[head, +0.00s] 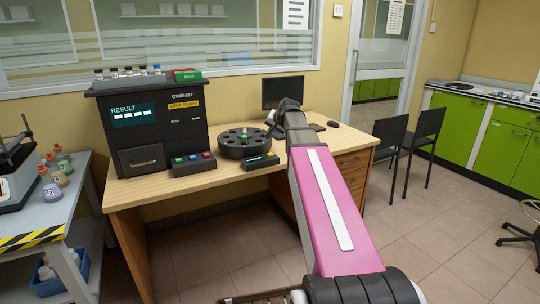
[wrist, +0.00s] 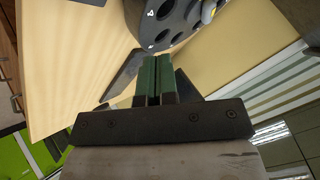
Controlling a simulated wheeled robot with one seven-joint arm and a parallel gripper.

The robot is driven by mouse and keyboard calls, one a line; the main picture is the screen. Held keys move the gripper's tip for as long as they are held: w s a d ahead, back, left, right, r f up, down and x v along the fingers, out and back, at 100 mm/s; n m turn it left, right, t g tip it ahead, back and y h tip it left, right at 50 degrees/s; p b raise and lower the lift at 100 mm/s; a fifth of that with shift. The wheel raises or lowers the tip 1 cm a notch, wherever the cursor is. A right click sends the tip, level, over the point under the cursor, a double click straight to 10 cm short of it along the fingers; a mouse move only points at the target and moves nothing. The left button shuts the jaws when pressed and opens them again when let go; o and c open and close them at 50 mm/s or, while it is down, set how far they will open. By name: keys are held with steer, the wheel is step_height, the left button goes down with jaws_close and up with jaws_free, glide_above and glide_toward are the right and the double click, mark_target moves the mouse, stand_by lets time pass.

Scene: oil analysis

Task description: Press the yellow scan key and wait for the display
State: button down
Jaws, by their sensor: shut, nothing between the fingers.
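A small dark box (head: 260,161) with a teal display strip stands at the desk's front edge, before the round black carousel (head: 232,151). A small yellowish spot, perhaps the scan key, shows at its right end; it is too small to be sure. The black analyser (head: 153,130) has a RESULT display (head: 133,115) showing only dashes. My gripper (wrist: 158,62) is shut and empty, its green-padded fingers together. In the head view it is above the desk, right of the carousel, partly hidden by my wrist. In the wrist view the carousel (wrist: 175,25) lies beyond the fingertips.
A keypad (head: 193,163) with coloured buttons stands before the analyser. Vials and a red-green box (head: 187,74) sit on top of the analyser. A monitor (head: 283,92) and mouse (head: 332,125) are behind my arm. A side bench (head: 60,215) with flasks is at left.

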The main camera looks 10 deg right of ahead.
mark_target(272, 153)
steer(key=shift+f, duration=4)
steer(key=shift+f, duration=0.1)
steer(key=shift+f, duration=0.3)
steer(key=shift+f, duration=0.5)
steer(key=shift+r, duration=0.9)
steer(key=shift+r, duration=0.15)
steer(key=shift+r, duration=2.4)
